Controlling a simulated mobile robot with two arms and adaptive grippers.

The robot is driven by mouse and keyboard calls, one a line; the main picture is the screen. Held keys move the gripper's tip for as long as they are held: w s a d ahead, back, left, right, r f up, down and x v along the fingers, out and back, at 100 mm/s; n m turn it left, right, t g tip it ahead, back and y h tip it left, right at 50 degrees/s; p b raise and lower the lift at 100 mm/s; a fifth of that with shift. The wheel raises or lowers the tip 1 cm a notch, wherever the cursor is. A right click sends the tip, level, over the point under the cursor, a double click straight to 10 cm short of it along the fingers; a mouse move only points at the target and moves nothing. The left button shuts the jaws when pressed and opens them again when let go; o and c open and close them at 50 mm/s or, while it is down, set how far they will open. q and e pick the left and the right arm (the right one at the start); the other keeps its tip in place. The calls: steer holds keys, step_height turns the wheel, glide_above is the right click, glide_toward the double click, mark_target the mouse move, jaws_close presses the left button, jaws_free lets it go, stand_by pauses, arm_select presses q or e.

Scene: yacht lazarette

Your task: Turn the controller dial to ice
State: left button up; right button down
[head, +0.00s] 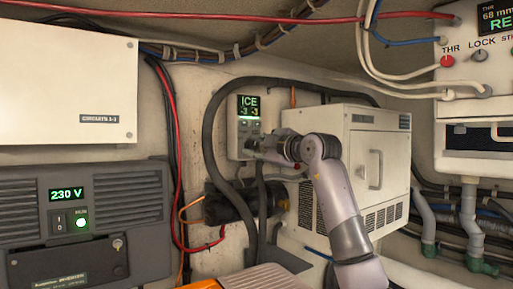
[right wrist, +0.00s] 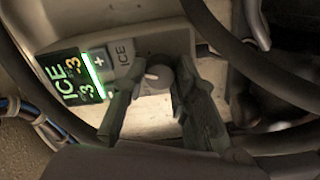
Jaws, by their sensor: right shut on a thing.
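The controller (head: 244,108) is a small pale box on the back wall. Its lit screen reads ICE with -3 and -3 below, and it also shows sideways in the right wrist view (right wrist: 72,78). A round grey dial (right wrist: 158,79) with a pale mark sits on the controller face, beside a plus button and a printed ICE label. My right gripper (head: 257,146) is at the lower part of the controller, hiding the dial in the head view. Its two fingers (right wrist: 155,88) are shut on the dial, one on each side. My left gripper is not in view.
A white cabinet (head: 362,122) stands right of the controller, behind my right arm. A thick black hose (head: 209,130) loops around the controller. A grey inverter (head: 128,195) showing 230 V is at left. A panel with knobs (head: 475,68) is at upper right.

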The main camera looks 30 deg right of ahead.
steer(key=c, duration=1.3)
jaws_free()
steer(key=shift+f, duration=0.1)
steer(key=shift+s, duration=0.1)
steer(key=s, duration=0.4)
steer(key=s+d, duration=0.1)
steer(key=s, duration=0.6)
steer(key=shift+s+d, duration=0.35)
